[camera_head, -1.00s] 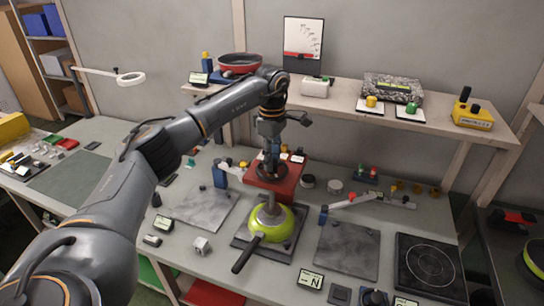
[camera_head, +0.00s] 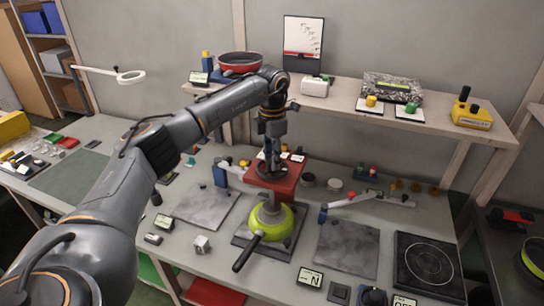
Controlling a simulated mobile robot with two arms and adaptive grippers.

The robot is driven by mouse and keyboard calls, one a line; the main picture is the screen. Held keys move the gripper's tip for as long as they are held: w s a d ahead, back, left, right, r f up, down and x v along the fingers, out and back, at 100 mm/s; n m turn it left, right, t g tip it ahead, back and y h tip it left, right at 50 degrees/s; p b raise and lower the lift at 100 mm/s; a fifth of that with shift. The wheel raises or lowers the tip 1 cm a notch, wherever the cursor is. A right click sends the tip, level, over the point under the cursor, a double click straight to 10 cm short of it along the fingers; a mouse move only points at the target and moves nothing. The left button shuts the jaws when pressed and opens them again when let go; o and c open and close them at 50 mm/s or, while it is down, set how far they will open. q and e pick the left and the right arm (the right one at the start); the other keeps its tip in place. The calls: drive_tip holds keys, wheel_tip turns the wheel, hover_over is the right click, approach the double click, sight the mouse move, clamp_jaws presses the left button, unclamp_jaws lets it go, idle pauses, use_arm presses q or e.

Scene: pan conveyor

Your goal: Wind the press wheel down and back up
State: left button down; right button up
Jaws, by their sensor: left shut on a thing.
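The press has a red head (camera_head: 289,184) above a green pan (camera_head: 283,224) with a dark handle (camera_head: 246,254). A grey ram (camera_head: 272,208) reaches down from the head into the pan, and I cannot tell whether it touches the pan bottom. The dark press wheel (camera_head: 262,176) lies on top of the red head, partly hidden by my gripper. My left gripper (camera_head: 270,170) points straight down from above and is shut on the wheel. My right gripper is not in view.
Grey plates (camera_head: 346,250) lie on both sides of the press. A black hotplate (camera_head: 429,264) is at the right. A wooden shelf (camera_head: 340,97) behind carries a red pan (camera_head: 240,61) and a yellow device (camera_head: 472,116). Small displays stand along the bench front.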

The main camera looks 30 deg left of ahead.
use_arm(q)
drive_tip(key=n, duration=0.4)
drive_tip(key=shift+n, duration=0.3)
drive_tip(key=n, duration=0.3)
drive_tip(key=shift+n, duration=0.4)
drive_tip(key=n, duration=0.4)
drive_tip(key=shift+p, duration=0.35)
drive_tip(key=shift+n, duration=2)
drive_tip(key=c, duration=1)
unclamp_jaws()
